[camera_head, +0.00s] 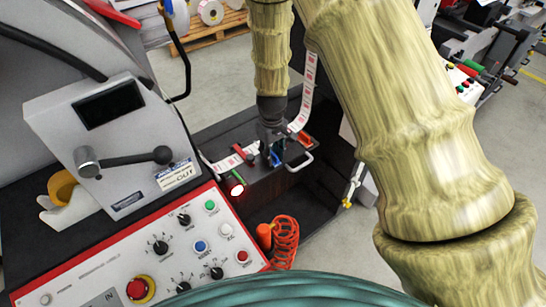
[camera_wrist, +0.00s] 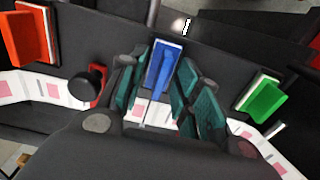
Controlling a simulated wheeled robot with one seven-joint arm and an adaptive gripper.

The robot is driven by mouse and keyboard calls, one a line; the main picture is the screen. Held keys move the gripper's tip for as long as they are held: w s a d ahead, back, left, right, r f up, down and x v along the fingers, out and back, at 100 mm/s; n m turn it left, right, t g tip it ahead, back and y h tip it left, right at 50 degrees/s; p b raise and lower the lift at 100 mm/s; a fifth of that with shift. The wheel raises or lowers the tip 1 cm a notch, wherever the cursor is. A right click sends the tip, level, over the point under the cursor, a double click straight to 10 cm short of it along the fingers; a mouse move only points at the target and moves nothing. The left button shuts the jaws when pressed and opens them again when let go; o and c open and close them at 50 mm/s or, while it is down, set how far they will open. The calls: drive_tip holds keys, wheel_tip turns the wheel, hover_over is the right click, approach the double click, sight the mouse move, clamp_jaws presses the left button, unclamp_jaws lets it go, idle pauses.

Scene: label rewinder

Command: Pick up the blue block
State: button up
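The blue block (camera_wrist: 160,66) stands upright between my gripper's fingers in the wrist view, with a pale edge along its top. In the head view only a small part of the blue block (camera_head: 275,158) shows by the fingertips. My gripper (camera_wrist: 164,82) points down over the dark machine bed, with one teal-padded finger on each side of the block. The fingers look open; any gap to the block's sides is very narrow, and contact cannot be made out. My gripper (camera_head: 270,150) also shows in the head view. The block's lower part is partly hidden.
A red block (camera_wrist: 28,38) stands left and a green block (camera_wrist: 264,100) right in the wrist view. A black knob (camera_wrist: 84,87) is left of the gripper. A label strip (camera_wrist: 38,88) runs beneath. The control panel (camera_head: 150,255) and orange coiled hose (camera_head: 285,242) are nearer.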

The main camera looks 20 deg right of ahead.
sight(272, 152)
drive_tip(key=shift+c, duration=0.2)
clamp_jaws()
drive_tip(key=shift+r, duration=0.45)
wheel_tip(272, 152, up, 3)
drive_tip(key=shift+f+b, duration=0.15)
drive_tip(key=shift+b, duration=0.45)
drive_tip(key=s+d+r+b, duration=0.1)
drive_tip(key=s+d+b, duration=0.1)
drive_tip(key=s+d, duration=0.7)
drive_tip(key=s, duration=0.4)
drive_tip(key=shift+r+b, duration=0.2)
drive_tip(key=shift+b, duration=0.2)
drive_tip(key=shift+d, duration=0.1)
